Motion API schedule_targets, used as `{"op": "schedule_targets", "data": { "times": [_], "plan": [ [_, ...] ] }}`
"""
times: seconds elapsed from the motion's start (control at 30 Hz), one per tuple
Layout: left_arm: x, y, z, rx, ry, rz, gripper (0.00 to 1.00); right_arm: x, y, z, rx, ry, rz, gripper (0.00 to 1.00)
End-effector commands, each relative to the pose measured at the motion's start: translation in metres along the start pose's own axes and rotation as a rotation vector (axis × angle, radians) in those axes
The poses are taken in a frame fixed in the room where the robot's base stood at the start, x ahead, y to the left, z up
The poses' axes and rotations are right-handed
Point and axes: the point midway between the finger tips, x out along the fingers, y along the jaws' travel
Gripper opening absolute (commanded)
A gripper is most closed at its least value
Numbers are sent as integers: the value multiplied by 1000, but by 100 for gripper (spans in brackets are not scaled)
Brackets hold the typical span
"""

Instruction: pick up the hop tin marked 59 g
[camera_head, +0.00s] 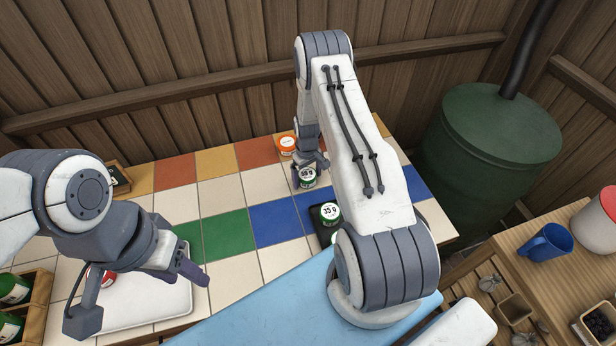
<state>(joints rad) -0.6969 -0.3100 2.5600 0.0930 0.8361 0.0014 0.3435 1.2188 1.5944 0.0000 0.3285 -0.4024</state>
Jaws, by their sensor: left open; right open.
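The hop tin whose label appears to read 59 g (307,179) is green with a white top and stands upright on the tiles at the back of the table. My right gripper (310,168) is open, with its fingers around the top of this tin. Whether they touch it cannot be told. My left gripper (140,294) is open and empty above a white tray (160,311) at the front left.
A green tin marked 35 g (329,213) stands on a black scale (318,220), partly behind my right arm. An orange tin (287,145) stands behind the 59 g tin. A red tin (107,280) is on the tray.

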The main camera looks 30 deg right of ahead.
Motion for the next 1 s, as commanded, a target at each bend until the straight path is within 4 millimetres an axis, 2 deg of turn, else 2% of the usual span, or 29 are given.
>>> {"op": "schedule_targets", "data": {
  "times": [0.03, 0.07, 0.2, 0.23, 0.27, 0.67, 0.77, 0.87, 1.0],
  "plan": [
    [0, 0, 0, 0, 0, 0, 50, 0, 0, 0, 0, 0, 0, 100],
    [0, 0, 0, 0, 0, 0, 50, 0, 0, 0, 0, 0, 0, 92],
    [0, 0, 0, 0, 0, 0, 50, 0, 0, 0, 0, 0, 0, 39],
    [0, 0, 0, 0, 0, 0, 50, 0, 0, 0, 0, 0, 0, 27],
    [0, 0, 0, 0, 0, 0, 50, 0, 0, 0, 0, 0, 0, 20],
    [4, 0, 0, 0, 0, 0, 50, -7, 0, -1, 0, 3, 1, 20],
    [9, -1, 0, 1, 0, 0, 50, -18, 1, -1, 0, 4, 2, 20],
    [18, -1, 1, 1, 0, 0, 50, -37, 1, -2, 0, 7, 3, 20],
    [25, -2, 1, 1, 0, 0, 50, -57, 2, 30, 3, 0, 0, 20]
  ]
}}
